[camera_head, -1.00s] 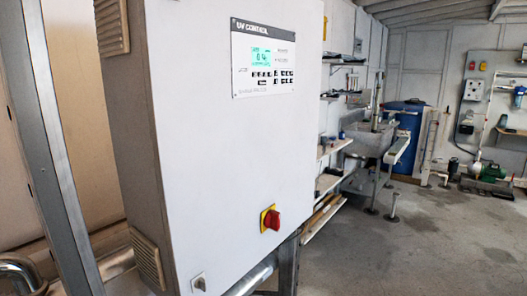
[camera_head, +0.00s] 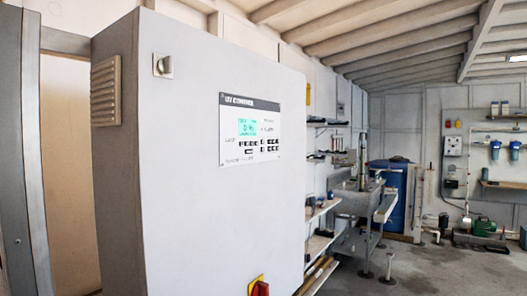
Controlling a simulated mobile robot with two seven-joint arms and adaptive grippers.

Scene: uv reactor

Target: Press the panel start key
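A white control panel (camera_head: 251,129) labelled like "UV control" is on the front of a tall light-grey cabinet (camera_head: 190,215), in the middle of the head view. It has a lit green display (camera_head: 249,127) and rows of small dark keys (camera_head: 258,145). The key labels are too small to read, so I cannot tell which key is start. A red rotary switch on a yellow plate (camera_head: 257,287) is cut off by the bottom edge. Neither of my grippers is in view.
A metal post (camera_head: 25,150) stands left of the cabinet. To the right are shelves, a sink (camera_head: 357,197), a blue barrel (camera_head: 387,190) and a green pump (camera_head: 484,227). The grey floor (camera_head: 440,270) at the right is open.

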